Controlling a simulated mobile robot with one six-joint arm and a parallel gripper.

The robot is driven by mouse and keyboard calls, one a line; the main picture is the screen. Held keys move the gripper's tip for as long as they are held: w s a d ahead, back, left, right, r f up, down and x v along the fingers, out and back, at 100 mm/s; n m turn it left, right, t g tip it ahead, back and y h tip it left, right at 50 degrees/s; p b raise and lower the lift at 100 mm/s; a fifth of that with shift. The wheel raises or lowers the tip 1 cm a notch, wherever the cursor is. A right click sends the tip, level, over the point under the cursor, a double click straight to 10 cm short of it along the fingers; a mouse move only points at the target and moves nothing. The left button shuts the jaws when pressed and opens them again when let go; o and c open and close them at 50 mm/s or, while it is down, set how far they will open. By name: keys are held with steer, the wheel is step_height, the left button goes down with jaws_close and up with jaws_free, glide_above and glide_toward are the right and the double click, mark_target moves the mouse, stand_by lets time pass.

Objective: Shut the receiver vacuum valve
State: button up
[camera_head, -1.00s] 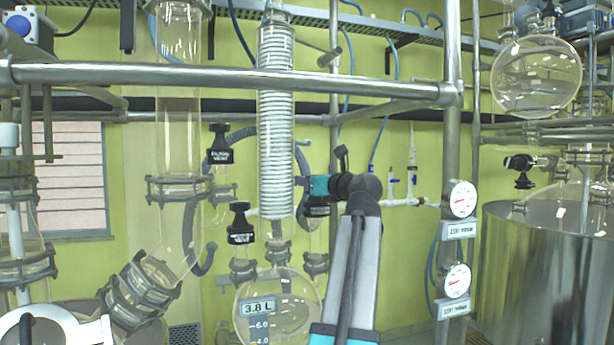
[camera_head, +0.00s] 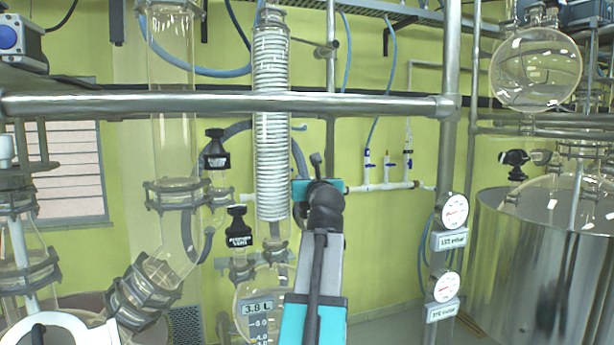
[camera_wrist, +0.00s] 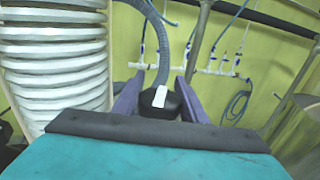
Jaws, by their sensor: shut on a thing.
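In the wrist view, the two purple fingers of my gripper (camera_wrist: 161,92) stand on either side of a black valve knob (camera_wrist: 172,104) with a white mark on top. The gripper is shut on this knob; I cannot read a label on it. In the head view my gripper (camera_head: 302,188) is at the right side of the coiled condenser, and my wrist hides the knob. The receiver flask (camera_head: 262,300), marked 3.8 L, stands below, partly behind my arm. A black vent knob (camera_head: 238,228) with a white label sits left of the condenser.
The glass condenser (camera_head: 272,120) stands close left of my gripper. Another labelled black knob (camera_head: 215,150) is at upper left. Two pressure gauges (camera_head: 454,211) hang on a post at right. A steel vessel (camera_head: 540,265) stands far right.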

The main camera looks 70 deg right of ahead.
steer(key=shift+s+d+r+m+g+h, duration=0.1)
steer(key=shift+s+r+m+g+h, duration=0.1)
steer(key=shift+m+g+h, duration=0.3)
steer(key=o, duration=0.8)
steer(key=shift+c, duration=0.2)
steer(key=shift+d+f, duration=0.15)
steer(key=shift+d, duration=0.05)
steer(key=shift+a, duration=0.1)
steer(key=shift+a, duration=0.15)
steer(key=shift+s+a+f, duration=0.1)
steer(key=shift+s+a, duration=0.1)
steer(key=shift+a, duration=0.2)
steer(key=shift+r+b+v, duration=0.15)
steer(key=shift+b+v, duration=1)
steer(key=shift+v, duration=2)
steer(key=shift+r+b+v, duration=0.15)
steer(key=shift+b+v, duration=0.95)
steer(key=shift+v, duration=2)
